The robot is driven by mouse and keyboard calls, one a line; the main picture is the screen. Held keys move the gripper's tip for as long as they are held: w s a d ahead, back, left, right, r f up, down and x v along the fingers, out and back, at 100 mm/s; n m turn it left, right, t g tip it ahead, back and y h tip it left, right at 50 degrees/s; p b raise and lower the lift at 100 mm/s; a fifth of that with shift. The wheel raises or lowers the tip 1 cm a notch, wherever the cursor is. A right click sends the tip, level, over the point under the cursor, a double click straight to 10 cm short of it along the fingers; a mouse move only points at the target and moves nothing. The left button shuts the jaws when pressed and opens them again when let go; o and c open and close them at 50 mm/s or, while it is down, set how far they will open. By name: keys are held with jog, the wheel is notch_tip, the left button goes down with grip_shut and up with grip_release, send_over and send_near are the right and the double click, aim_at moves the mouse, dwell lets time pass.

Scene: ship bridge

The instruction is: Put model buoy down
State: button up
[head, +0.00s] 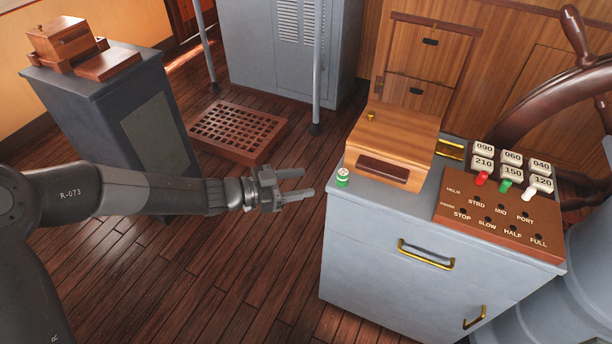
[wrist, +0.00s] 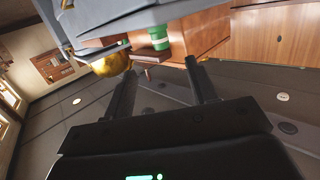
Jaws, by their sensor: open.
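The model buoy appears to be the small green and white cylinder (head: 343,177) standing upright on the near left corner of the grey cabinet top (head: 385,200), in front of the wooden box. It also shows in the wrist view as a green and white cylinder (wrist: 159,38), beyond the fingertips. My gripper (head: 308,182) is open and empty, left of the cabinet, with its fingers pointing right toward the buoy. A gap separates the fingertips from the buoy. In the wrist view both fingers (wrist: 161,72) are spread with nothing between them.
A wooden box (head: 392,140) stands behind the buoy. A brown control panel (head: 490,220) with levers and number blocks takes up the cabinet's right side. A ship's wheel (head: 540,95) is behind it. A dark pedestal (head: 110,110) stands left. A thin pole (head: 317,60) rises behind my gripper.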

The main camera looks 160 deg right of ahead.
jog(key=s+d+n+g+h, duration=0.2)
jog(key=s+d+h, duration=0.4)
jog(key=d, duration=0.1)
jog(key=m+t+y, duration=0.4)
jog(key=t+y, duration=0.1)
jog(key=t, duration=0.2)
send_near(340, 173)
jog(key=shift+x, duration=4.7)
